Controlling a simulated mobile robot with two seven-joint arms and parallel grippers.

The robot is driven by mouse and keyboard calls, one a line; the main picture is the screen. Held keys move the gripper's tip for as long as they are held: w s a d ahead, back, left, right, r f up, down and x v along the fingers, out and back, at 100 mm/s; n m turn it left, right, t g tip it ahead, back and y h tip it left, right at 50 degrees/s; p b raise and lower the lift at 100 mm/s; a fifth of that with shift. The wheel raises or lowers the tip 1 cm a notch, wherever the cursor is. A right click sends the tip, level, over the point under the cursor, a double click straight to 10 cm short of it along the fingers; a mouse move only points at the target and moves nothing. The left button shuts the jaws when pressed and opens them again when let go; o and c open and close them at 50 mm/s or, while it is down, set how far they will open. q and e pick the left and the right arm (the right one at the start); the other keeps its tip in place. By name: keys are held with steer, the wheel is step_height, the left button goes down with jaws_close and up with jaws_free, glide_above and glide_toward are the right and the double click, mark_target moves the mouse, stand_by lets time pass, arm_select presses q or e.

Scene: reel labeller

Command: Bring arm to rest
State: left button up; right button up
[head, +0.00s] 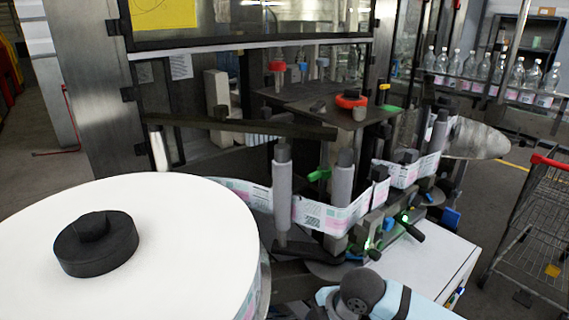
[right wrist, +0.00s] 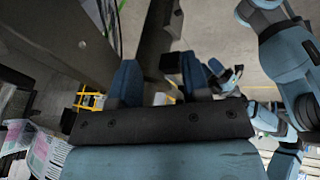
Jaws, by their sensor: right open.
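My right gripper (right wrist: 158,68) shows in the right wrist view with its two dark blue fingers apart and nothing visible between them. Floor and a dark upright part of the surroundings show beyond the fingers. In the head view, a blue-grey arm link of mine with a dark round joint shows at the bottom edge, in front of the labelling machine. Neither gripper shows in the head view. My left gripper cannot be made out in either view.
A large white label reel (head: 185,225) with a black hub (head: 95,243) fills the lower left. A label web (head: 325,215) runs past grey rollers (head: 283,190). Bottles (head: 492,72) line a conveyor at the back right. A wire cart (head: 535,225) stands at the right.

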step_height(320, 180, down, 3)
steer(key=s+a+m+t+y+p, duration=0.1)
steer(key=s+a+m+t+y, duration=0.15)
steer(key=m, duration=0.35)
steer(key=s+d+f+m+t+h+p, duration=0.1)
steer(key=s+d+f+m+t+h, duration=0.1)
steer(key=s+d+m, duration=0.4)
steer(key=s+d+f+m+t+h+p, duration=0.1)
steer(key=s+d+f+m+t+p, duration=0.1)
steer(key=s+d+f+m+t, duration=0.3)
steer(key=s+d+f+m, duration=0.1)
steer(key=s+d+f, duration=0.1)
steer(key=d, duration=0.1)
steer(key=shift+s+d+f+m+h, duration=0.3)
steer(key=shift+d+h, duration=0.05)
